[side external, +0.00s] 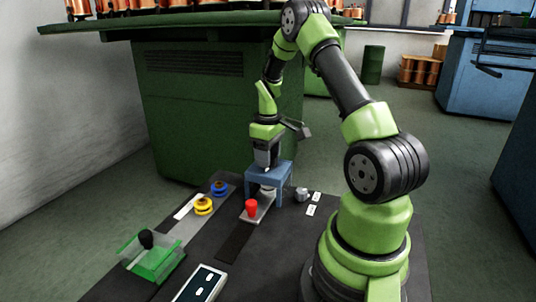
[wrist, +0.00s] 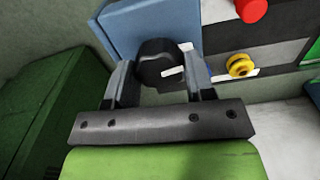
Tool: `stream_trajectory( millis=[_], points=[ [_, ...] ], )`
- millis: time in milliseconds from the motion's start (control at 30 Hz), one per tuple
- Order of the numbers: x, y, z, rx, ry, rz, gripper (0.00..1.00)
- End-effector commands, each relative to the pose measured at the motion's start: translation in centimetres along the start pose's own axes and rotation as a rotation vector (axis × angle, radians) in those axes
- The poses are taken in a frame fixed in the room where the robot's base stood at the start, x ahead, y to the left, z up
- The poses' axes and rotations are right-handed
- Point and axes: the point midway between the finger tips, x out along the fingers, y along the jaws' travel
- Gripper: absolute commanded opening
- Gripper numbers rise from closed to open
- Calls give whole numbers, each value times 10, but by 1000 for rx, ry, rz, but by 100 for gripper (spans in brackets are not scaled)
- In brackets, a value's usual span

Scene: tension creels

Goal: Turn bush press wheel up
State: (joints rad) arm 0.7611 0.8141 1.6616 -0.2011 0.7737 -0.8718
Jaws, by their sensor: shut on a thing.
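The bush press (side external: 284,183) is a blue frame standing on the dark bench top; its blue body also shows in the wrist view (wrist: 120,27). Its wheel (wrist: 153,58) is a dark round knob at the top, with a pale mark or bar at its right side. My gripper (side external: 267,168) points down over the press. In the wrist view its two fingers stand on either side of the wheel, shut on it. In the side view the wheel is hidden by my gripper. A red knob (side external: 252,206) stands on a grey plate in front of the press.
A yellow spool (side external: 204,206) and a blue spool (side external: 220,188) stand left of the press. A clear green box (side external: 158,262) with a black knob is at front left. A grey knob (side external: 301,194) and white labels lie right. A green cabinet (side external: 190,120) rises behind.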

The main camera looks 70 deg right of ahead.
Motion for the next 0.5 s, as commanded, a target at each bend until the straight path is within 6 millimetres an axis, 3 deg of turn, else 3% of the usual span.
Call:
stream_trajectory(
  millis=[367,400,500],
  points=[
    [-1,0,1,-1,-2,-2,26],
    [-1,0,1,-1,-2,-2,54],
    [-1,0,0,-2,-1,-1,75]
  ],
)
